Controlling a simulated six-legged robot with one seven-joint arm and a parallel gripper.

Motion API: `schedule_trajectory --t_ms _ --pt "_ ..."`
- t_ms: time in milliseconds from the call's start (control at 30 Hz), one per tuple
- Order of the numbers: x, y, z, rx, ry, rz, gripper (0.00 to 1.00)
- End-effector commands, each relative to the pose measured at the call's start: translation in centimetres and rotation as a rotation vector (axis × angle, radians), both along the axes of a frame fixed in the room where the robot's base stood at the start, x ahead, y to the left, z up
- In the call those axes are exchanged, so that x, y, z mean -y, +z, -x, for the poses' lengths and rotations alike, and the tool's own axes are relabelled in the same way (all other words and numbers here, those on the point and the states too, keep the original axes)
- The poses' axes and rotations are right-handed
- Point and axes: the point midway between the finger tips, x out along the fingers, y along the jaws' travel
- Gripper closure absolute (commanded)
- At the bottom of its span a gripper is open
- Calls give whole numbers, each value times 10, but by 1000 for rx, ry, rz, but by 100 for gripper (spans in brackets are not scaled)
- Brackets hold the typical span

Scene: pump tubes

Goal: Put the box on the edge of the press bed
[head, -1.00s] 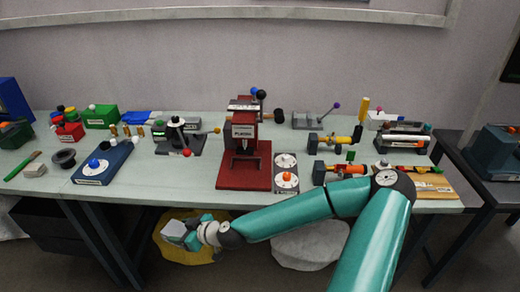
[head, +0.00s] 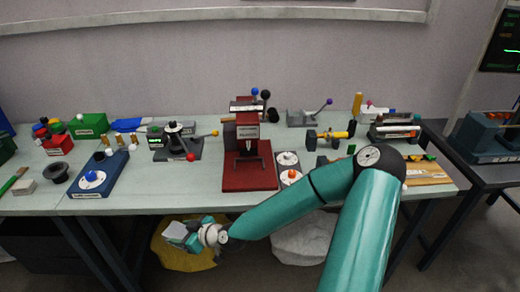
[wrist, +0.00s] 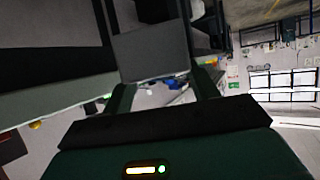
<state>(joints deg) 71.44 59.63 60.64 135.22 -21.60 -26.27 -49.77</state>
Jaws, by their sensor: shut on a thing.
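My gripper (head: 186,236) is low in front of the bench, below the tabletop's front edge. It is shut on a pale grey box (head: 174,230). In the wrist view the box (wrist: 150,52) sits between the two dark green fingers, with one flat face showing. The red press (head: 248,130) stands on the bench at the middle of the head view. Its flat red bed (head: 248,180) reaches toward the bench's front edge. The bed's front part is bare. The box is apart from the bed, lower and to its left.
A unit with an orange knob (head: 291,174) stands just right of the press bed. A lever device (head: 178,146) and a blue base with a white dial (head: 92,180) stand to its left. The tabletop left of the bed (head: 175,185) is clear. A yellow sack (head: 180,258) is under the bench.

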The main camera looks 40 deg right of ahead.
Motion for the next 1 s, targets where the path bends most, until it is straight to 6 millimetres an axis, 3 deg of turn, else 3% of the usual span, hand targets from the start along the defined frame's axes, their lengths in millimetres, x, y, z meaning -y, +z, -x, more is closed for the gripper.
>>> schedule_trajectory --t_ms 333,800,1000 --pt "1 6 2 6 20 -8 68" --pt "47 31 23 5 -33 -14 68" --pt "82 50 38 6 -70 -15 68"
